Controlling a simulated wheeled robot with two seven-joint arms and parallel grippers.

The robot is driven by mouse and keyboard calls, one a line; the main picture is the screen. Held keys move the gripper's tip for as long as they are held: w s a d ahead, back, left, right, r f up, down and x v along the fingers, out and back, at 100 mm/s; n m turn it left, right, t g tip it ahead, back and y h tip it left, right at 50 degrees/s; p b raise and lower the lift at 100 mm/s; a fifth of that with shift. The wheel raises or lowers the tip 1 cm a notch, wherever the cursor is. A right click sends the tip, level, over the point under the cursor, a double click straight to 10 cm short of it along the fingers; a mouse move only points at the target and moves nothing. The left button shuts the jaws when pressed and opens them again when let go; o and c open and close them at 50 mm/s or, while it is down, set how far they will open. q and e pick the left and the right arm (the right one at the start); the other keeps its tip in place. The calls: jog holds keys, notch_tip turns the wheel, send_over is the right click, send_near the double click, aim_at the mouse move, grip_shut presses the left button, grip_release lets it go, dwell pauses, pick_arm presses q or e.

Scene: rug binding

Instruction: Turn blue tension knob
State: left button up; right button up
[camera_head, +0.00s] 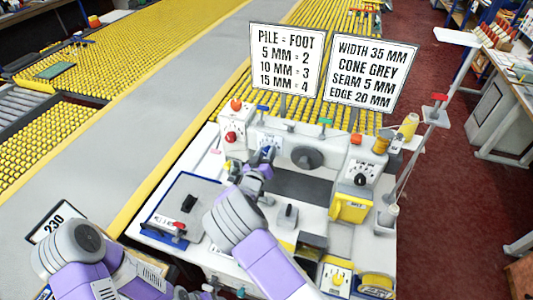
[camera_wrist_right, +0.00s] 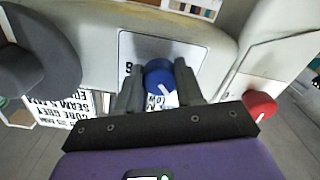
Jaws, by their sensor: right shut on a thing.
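The blue tension knob (camera_wrist_right: 158,76) sits on a pale dial plate on the front of the white machine (camera_head: 283,125). My right gripper (camera_wrist_right: 159,88) is shut on it, with one dark finger on each side of the knob. In the head view the right gripper (camera_head: 266,160) reaches the machine's upper left part and largely hides the knob. A white mark shows on the knob, and part of a label reading "LOW" shows below it. My left arm comes in at the bottom left; its gripper is not clearly visible.
A red knob (camera_wrist_right: 260,104) is beside the right gripper in the wrist view. A dark handwheel (camera_head: 307,157) is right of the gripper. Two signs (camera_head: 284,60) stand behind the machine. A thread stand (camera_head: 421,125) is at the right. Yellow roller conveyors lie behind.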

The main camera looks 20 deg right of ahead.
jog(key=shift+w+r, duration=0.1)
jog(key=shift+r, duration=0.25)
jog(key=o, duration=0.9)
jog(key=shift+o, duration=0.7)
jog(key=shift+f, duration=0.2)
jog(key=v, duration=0.7)
jog(key=shift+s+a+b, duration=0.2)
jog(key=shift+s+b, duration=0.1)
jog(key=shift+b, duration=0.05)
